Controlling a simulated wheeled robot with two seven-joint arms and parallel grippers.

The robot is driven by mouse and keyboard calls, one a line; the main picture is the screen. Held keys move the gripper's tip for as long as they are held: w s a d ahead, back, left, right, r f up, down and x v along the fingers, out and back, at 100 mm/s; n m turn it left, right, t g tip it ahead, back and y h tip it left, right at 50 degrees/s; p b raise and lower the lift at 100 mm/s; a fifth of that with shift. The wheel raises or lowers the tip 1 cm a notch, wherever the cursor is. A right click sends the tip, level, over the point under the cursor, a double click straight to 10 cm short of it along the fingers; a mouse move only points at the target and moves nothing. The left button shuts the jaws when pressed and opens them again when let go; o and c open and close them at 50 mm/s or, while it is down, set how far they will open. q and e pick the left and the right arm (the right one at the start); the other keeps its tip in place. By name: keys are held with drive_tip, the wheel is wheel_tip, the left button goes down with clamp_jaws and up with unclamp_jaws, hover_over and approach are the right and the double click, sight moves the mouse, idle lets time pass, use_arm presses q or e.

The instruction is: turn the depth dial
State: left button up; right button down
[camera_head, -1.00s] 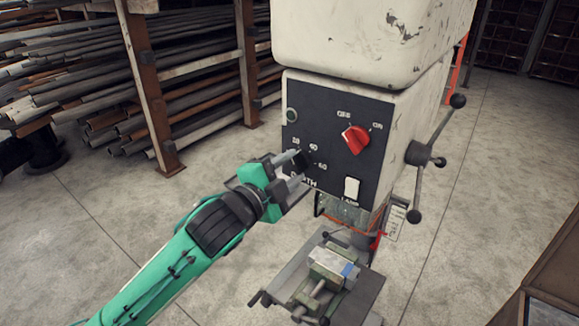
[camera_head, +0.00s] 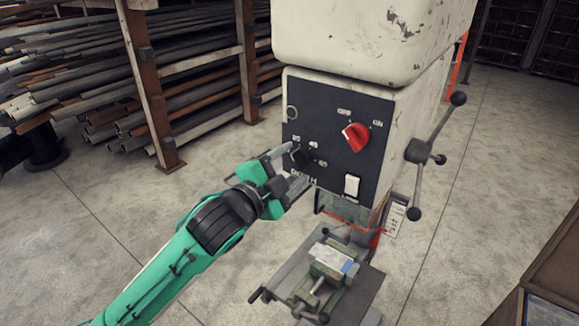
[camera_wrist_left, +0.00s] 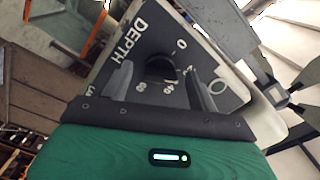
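The depth dial (camera_head: 300,158) is a small black knob on the dark front panel (camera_head: 335,128) of the drill press, above the word DEPTH. It also shows in the left wrist view (camera_wrist_left: 160,68), with white numbers around it. My left gripper (camera_head: 289,168) is at the panel with its fingers spread, one on each side of the dial. In the wrist view there are gaps between the fingers and the knob, so it is open and holds nothing. The dial's exact pointer direction is too small to tell. My right gripper is out of view.
A red switch (camera_head: 355,137) and a white lamp switch (camera_head: 351,186) sit right of the dial. The spoked handle (camera_head: 418,151) sticks out at the right. A vise (camera_head: 332,264) stands below.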

use_arm(q)
drive_tip(key=p+v, duration=0.2)
drive_tip(key=v, duration=1.2)
drive_tip(key=shift+w, duration=0.1)
idle(0.5)
